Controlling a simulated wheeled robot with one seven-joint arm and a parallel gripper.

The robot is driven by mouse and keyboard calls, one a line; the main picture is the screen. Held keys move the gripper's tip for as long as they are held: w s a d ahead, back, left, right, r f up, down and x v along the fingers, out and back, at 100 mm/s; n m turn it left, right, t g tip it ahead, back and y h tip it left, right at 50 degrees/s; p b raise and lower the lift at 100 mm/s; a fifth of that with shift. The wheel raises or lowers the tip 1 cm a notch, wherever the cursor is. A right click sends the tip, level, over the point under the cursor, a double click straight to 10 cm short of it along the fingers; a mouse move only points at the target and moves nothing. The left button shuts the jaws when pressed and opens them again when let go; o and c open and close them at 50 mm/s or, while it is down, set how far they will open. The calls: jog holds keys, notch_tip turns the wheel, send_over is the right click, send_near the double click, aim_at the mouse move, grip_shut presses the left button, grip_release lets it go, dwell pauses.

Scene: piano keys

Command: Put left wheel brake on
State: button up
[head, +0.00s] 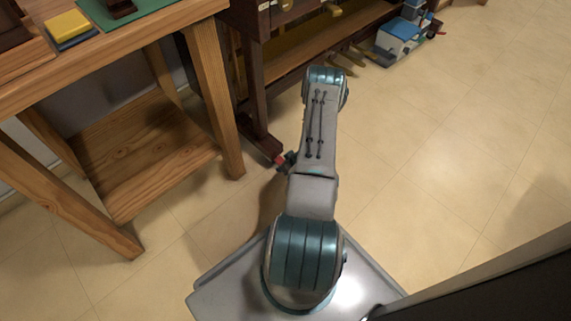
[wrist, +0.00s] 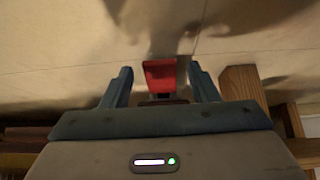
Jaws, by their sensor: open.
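The red brake tab (wrist: 159,74) shows in the wrist view between the two blue fingers of my gripper (wrist: 160,67). My gripper is open, with a visible gap on each side of the tab. A dark part lies just below the tab, mostly hidden by my gripper's body. In the head view a small red piece (head: 280,159) shows at the foot of a dark wooden leg (head: 256,110), beside my arm. Dark parts next to it are too small to make out. My arm hides most of my gripper in that view.
A light wooden workbench (head: 207,85) stands at the left, with a lower shelf (head: 145,150). A blue and white box (head: 398,36) lies on the floor near the dark wooden frame (head: 300,55). The tiled floor (head: 455,140) at the right is clear.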

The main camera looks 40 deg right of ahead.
jog(key=p+v, duration=0.5)
jog(key=v, duration=0.8)
jog(key=shift+r, duration=0.15)
